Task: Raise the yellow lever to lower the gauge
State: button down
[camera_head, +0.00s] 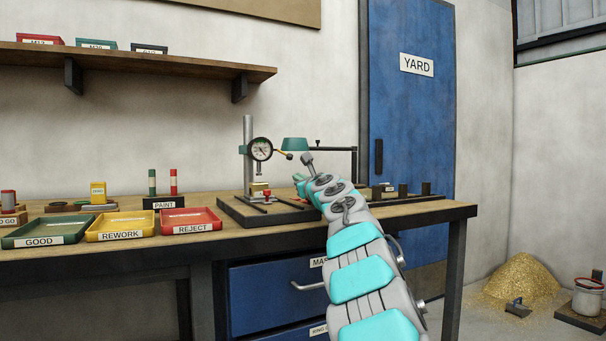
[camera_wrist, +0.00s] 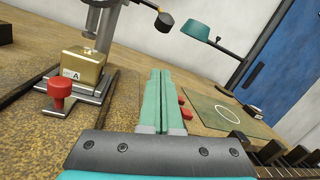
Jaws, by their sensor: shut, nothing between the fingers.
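The dial gauge (camera_head: 262,149) is clamped on an upright post on the bench, its stem pointing down above a small brass block (camera_head: 260,186). A short yellowish lever (camera_head: 281,152) with a dark round knob sticks out from the gauge's right side. In the wrist view the lever's dark knob (camera_wrist: 164,21) shows at the top, beyond my fingertips; the gauge dial is out of frame there. My gripper (camera_wrist: 160,72) is shut and empty, its green fingers together. In the head view my gripper (camera_head: 299,178) is below the knob, apart from it.
A brass block marked A (camera_wrist: 82,68) sits in a fixture with a red knob (camera_wrist: 60,90), left of my fingers. A teal lamp (camera_head: 294,144) stands behind. Red pieces (camera_wrist: 182,106) and a green mat (camera_wrist: 225,110) lie right. Trays (camera_head: 190,221) stand left.

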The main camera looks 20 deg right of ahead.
jog(key=shift+w+a+r+p, duration=0.15)
jog(key=shift+w+r+p, duration=0.05)
jog(key=shift+r+p, duration=0.35)
jog(key=shift+w+a+r+p, duration=0.25)
jog(key=shift+r+p, duration=0.25)
jog(key=shift+r, duration=0.15)
jog(key=shift+w+a+r+p, duration=0.1)
jog(key=shift+w+r+p, duration=0.1)
jog(key=shift+r+p, duration=0.35)
jog(key=shift+s+r, duration=0.1)
jog(key=shift+r, duration=0.05)
